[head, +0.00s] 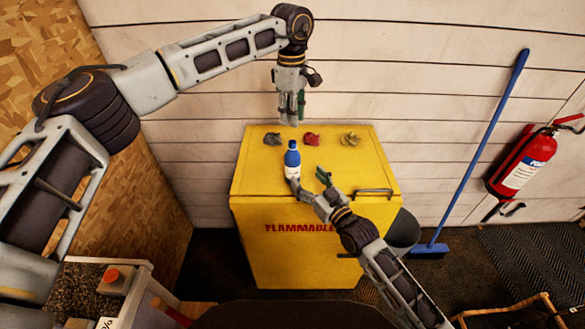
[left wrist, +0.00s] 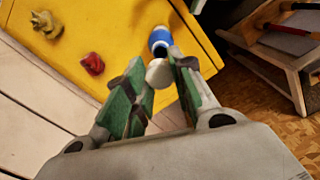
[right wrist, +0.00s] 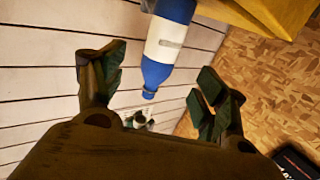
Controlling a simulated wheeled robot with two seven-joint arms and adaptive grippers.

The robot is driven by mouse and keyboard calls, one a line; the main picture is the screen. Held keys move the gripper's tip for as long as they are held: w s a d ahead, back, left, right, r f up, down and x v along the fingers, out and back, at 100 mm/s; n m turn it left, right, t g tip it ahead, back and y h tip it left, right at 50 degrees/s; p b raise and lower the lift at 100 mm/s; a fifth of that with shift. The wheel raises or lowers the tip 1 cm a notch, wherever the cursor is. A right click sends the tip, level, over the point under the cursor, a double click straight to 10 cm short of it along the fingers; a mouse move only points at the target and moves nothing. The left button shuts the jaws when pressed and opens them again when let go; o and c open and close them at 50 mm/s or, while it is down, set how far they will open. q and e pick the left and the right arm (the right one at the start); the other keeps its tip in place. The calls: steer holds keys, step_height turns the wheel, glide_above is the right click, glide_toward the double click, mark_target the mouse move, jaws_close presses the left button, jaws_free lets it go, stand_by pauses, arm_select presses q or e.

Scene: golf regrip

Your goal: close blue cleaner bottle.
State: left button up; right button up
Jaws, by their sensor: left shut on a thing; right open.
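The blue cleaner bottle (head: 292,160) with a white label stands upright on the yellow cabinet. Its open dark mouth shows in the left wrist view (left wrist: 160,42), and its label and neck show in the right wrist view (right wrist: 168,45). My left gripper (head: 291,117) hangs above and behind the bottle, pointing down.
The yellow flammables cabinet (head: 255,190) has a handle at its front right. Grey (head: 272,139), red (head: 311,139) and olive (head: 350,139) crumpled rags lie along its back. A blue broom (head: 485,145) and a red extinguisher (head: 522,162) are at the right.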

mark_target(297, 167)
steer(key=shift+x, duration=4.65)
steer(key=c, duration=1.6)
arm_select(q)
steer(key=shift+f, duration=2.45)
arm_select(e)
steer(key=shift+o, duration=0.2)
arm_select(q)
steer(key=shift+f, duration=0.1)
steer(key=shift+f, duration=0.8)
steer(key=shift+f, duration=0.55)
arm_select(e)
jaws_close()
